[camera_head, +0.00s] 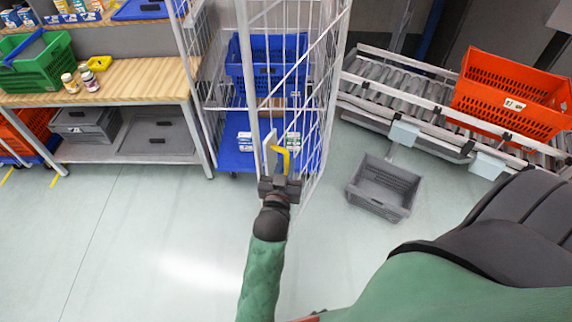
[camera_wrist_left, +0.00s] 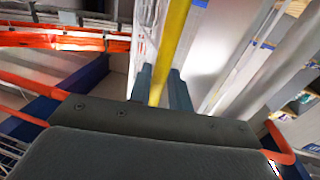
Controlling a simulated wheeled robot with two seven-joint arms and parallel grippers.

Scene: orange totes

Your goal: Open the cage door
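The cage door (camera_head: 300,85) is a white wire panel on a tall wire cage (camera_head: 187,60) in the head view. It stands at an angle to the cage front, with a gap at its left. A yellow handle (camera_head: 281,158) sits low on the door. My left gripper (camera_head: 281,177) is at this handle. In the left wrist view the yellow handle (camera_wrist_left: 172,45) runs between the two fingers of my left gripper (camera_wrist_left: 162,88), which appear closed around it. My right gripper is outside both views.
Inside the cage are a blue crate (camera_head: 265,65) and a blue base (camera_head: 232,150). A grey crate (camera_head: 383,188) lies on the floor at right, before a roller conveyor (camera_head: 400,85) with an orange tote (camera_head: 510,95). A wooden shelf (camera_head: 130,78) stands left. Floor in front is clear.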

